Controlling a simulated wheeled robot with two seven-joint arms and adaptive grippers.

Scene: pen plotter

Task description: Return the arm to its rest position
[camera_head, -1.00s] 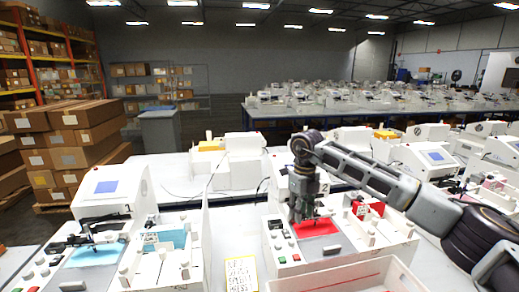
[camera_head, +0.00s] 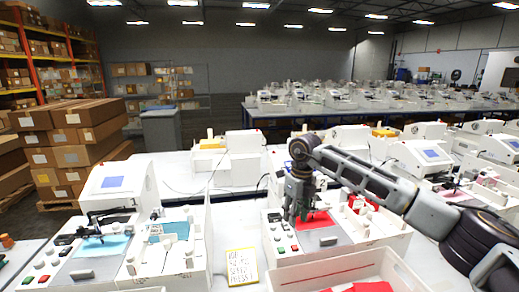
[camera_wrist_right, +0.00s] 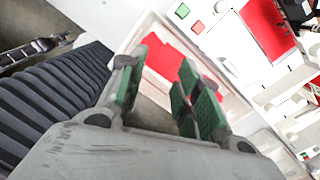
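My right arm reaches in from the right in the head view. Its gripper (camera_head: 299,212) points down over the right plotter (camera_head: 290,262), in front of the red sheet (camera_head: 318,220) on its bed. The gripper hides part of that sheet and machine. In the right wrist view the gripper (camera_wrist_right: 157,68) has its green-padded fingers apart with nothing held between them. Beyond the fingers is a white bin (camera_wrist_right: 240,108) with red pieces inside. My left gripper is out of view.
The white bin (camera_head: 413,280) stands in front of the right plotter. A second plotter (camera_head: 130,188) with a blue sheet (camera_head: 103,246) is at left. A yellow-edged sign (camera_head: 241,266) stands between them. More machines fill the tables behind. Stacked cartons (camera_head: 65,150) stand at far left.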

